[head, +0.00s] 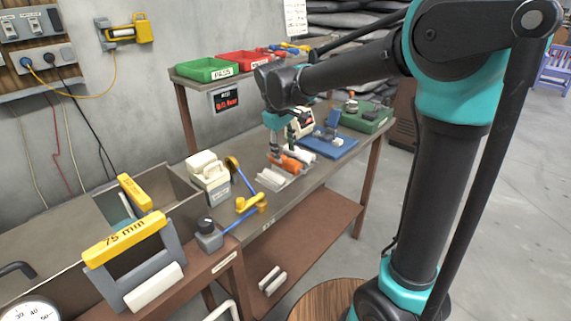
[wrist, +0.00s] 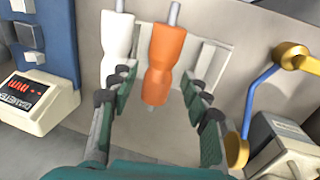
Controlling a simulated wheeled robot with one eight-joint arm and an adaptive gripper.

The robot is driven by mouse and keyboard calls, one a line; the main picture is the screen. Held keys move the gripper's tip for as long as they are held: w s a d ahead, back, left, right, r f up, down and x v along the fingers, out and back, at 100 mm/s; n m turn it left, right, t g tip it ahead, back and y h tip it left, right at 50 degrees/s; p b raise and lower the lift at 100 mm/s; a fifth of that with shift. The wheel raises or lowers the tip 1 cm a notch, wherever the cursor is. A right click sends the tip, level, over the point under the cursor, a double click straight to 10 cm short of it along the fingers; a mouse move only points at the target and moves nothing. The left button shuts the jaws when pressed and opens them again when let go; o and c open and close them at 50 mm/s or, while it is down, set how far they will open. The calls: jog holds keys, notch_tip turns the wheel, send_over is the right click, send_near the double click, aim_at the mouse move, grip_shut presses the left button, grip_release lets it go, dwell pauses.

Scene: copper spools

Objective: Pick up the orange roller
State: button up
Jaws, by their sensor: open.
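The orange roller (wrist: 163,62) lies in a light holder (wrist: 215,58) on the bench, beside a white roller (wrist: 117,45) on its left in the wrist view. The orange roller also shows in the head view (head: 287,163), low under my gripper. My gripper (wrist: 160,88) is open, with one finger on each side of the orange roller in the wrist view. The left finger overlaps the white roller in the picture. I cannot tell whether either finger touches a roller.
A blue and yellow tool (wrist: 270,85) lies right of the holder in the wrist view. A display box (wrist: 35,103) stands at the left. In the head view, a blue board (head: 325,148), a green tray (head: 362,120) and a white case (head: 208,175) stand nearby on the bench.

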aim_at(286, 159)
jog(key=f, duration=0.4)
jog(key=shift+w+d+f, duration=0.15)
jog(key=shift+w+d, duration=0.05)
jog(key=shift+w, duration=0.05)
grip_shut()
notch_tip(286, 159, up, 20)
dwell(0.7)
dwell(0.6)
